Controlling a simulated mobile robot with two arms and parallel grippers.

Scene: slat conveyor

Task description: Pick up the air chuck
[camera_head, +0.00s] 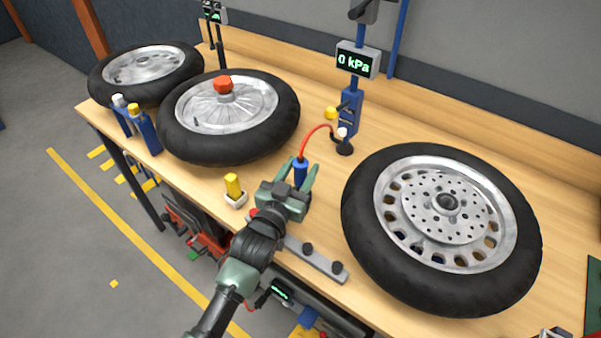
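The air chuck (300,172) is a small blue cylinder at the end of a red hose, near the middle of the bench. The hose arcs up and right toward a dark holder with a white top beside the blue post. My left gripper (303,172) reaches in from below, with its green fingers on either side of the chuck. The fingers look spread, with a gap at the right finger. The chuck's lower end is hidden by the gripper. My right gripper does not show.
A large wheel (370,218) lies to the right, and another wheel (180,135) with a red knob lies to the left. A yellow-capped piece (233,186) stands left of my gripper. A grey bar (318,262) with black knobs lies along the front edge. The display (357,61) reads 0 kPa.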

